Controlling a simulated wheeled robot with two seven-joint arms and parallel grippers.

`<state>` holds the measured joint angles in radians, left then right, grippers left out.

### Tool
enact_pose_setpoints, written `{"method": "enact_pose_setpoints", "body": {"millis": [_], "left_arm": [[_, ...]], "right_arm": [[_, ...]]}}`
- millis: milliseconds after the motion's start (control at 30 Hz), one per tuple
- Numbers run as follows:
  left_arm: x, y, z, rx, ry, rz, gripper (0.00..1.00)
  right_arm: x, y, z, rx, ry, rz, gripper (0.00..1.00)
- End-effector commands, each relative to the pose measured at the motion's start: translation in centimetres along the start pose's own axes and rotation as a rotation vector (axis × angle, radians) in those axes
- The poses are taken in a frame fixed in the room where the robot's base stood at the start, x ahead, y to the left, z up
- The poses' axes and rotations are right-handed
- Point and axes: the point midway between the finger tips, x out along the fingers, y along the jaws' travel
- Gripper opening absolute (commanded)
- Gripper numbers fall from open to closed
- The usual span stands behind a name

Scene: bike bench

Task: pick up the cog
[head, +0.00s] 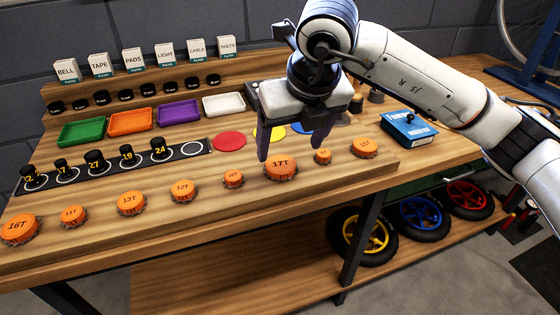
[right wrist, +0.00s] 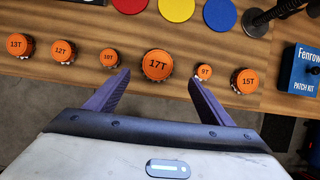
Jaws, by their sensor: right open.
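Several orange-topped cogs with tooth numbers stand in a row along the bench's front edge. The 17T cog (head: 281,168) is the large one nearest my right gripper (head: 289,152). The small 10T cog (head: 233,180) is to its left, and the small 9T cog (head: 323,157) and the 15T cog (head: 364,147) are to its right. My right gripper is open and empty. In the right wrist view the 17T cog (right wrist: 157,65) shows between and just beyond the fingertips (right wrist: 159,78), with no visible contact. My left gripper is not in view.
A black strip (head: 185,152) with numbered black pieces lies behind the cogs. Coloured discs, including a red one (head: 229,141), and a blue patch kit box (head: 408,127) lie behind and right. Coloured trays, including a green one (head: 82,132), stand farther back. Wheels (head: 366,236) sit below.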

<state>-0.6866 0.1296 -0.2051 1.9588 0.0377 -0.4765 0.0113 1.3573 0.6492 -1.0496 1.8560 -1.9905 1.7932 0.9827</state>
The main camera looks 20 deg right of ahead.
Motion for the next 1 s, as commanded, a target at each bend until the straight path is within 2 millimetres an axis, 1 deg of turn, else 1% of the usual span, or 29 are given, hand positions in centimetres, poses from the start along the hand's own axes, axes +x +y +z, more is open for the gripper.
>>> {"method": "enact_pose_setpoints", "body": {"millis": [33, 100, 267, 533, 633, 833, 867, 1000], "left_arm": [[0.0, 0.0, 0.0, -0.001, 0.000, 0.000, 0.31], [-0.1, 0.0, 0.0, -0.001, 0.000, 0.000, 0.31], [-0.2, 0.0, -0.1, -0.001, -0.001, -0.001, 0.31], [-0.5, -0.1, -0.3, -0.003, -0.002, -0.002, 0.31], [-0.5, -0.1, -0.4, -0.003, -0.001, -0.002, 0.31], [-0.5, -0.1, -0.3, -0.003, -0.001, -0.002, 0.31], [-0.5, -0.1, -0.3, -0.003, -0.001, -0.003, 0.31], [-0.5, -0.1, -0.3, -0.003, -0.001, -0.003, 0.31]], "right_arm": [[0.7, 0.0, 0.0, 0.000, 0.002, 0.001, 0.75], [1.4, 0.1, 0.0, -0.001, 0.001, 0.001, 0.75], [2.5, 0.2, 0.1, -0.003, 0.002, 0.003, 0.75], [6.3, 0.5, 0.3, -0.003, 0.002, 0.004, 0.75], [6.9, 0.5, 0.3, -0.004, 0.000, 0.005, 0.75], [7.0, 0.5, 0.3, -0.005, 0.000, 0.006, 0.75], [7.0, 0.5, 0.3, -0.005, -0.001, 0.006, 0.73], [7.0, 0.5, 0.3, -0.004, -0.001, 0.006, 0.50]]}}
